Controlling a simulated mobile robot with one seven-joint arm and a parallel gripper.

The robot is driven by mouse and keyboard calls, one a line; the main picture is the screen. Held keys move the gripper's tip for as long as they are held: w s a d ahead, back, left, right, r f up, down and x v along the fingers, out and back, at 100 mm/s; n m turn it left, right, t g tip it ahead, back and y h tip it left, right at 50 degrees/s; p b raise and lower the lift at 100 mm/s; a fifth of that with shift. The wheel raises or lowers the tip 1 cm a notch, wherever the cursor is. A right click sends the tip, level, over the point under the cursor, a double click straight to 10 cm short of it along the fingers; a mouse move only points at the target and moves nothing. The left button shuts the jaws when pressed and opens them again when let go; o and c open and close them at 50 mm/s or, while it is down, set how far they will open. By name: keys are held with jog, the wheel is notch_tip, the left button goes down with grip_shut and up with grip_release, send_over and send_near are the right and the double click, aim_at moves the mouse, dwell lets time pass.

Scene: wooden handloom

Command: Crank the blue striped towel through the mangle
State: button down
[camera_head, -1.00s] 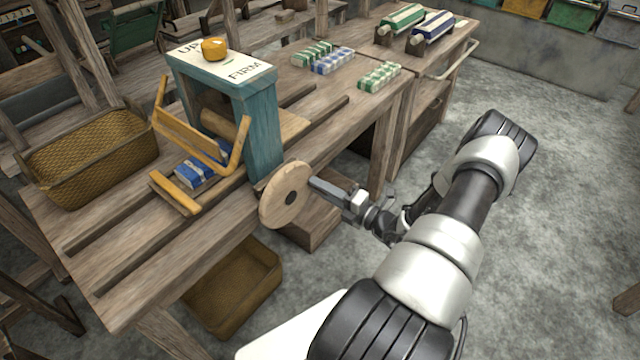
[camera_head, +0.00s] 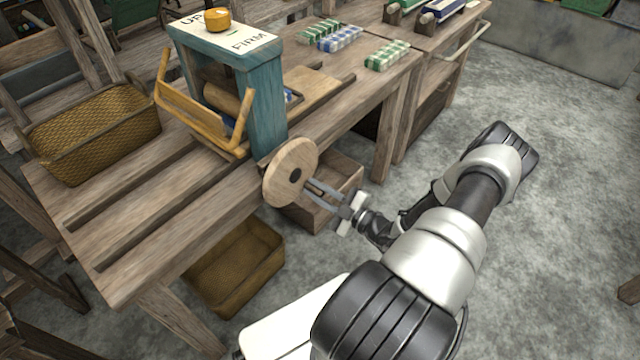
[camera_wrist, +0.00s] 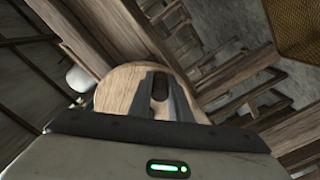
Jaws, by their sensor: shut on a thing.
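The mangle (camera_head: 268,110) is a teal frame with a wooden roller (camera_head: 222,97) on the bench. A yellow wooden rack (camera_head: 195,117) stands at its near side. Small blue parts of the towel (camera_head: 290,96) show at the far side of the frame; the rest is hidden. The round wooden crank wheel (camera_head: 279,179) is on the mangle's right side and also shows in the wrist view (camera_wrist: 118,93). My gripper (camera_head: 318,190) reaches the wheel's face, its fingers (camera_wrist: 163,92) shut on the crank handle, which they mostly hide.
A yellow woven basket (camera_head: 92,135) stands on the bench left of the mangle. Another basket (camera_head: 235,268) is below the bench. Green and blue checked bundles (camera_head: 330,37) lie behind. The orange knob (camera_head: 217,19) tops the mangle. Open floor lies right.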

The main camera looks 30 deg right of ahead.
aim_at(295, 196)
jog(key=a+m, duration=0.1)
jog(key=s+a+f+m, duration=0.1)
jog(key=m, duration=0.1)
jog(key=shift+a+m, duration=0.2)
jog(key=shift+m, duration=0.1)
jog(key=shift+s+a+f, duration=0.1)
jog(key=shift+s+a, duration=0.1)
jog(key=shift+a, duration=0.35)
jog(key=shift+s+a, duration=0.15)
jog(key=shift+a, duration=0.35)
jog(key=c, duration=1.7)
grip_release()
jog(key=shift+o, duration=0.3)
jog(key=shift+s+d, duration=0.15)
jog(key=shift+s, duration=0.15)
jog(key=p+v, duration=0.1)
jog(key=v, duration=1.5)
jog(key=shift+s, duration=0.35)
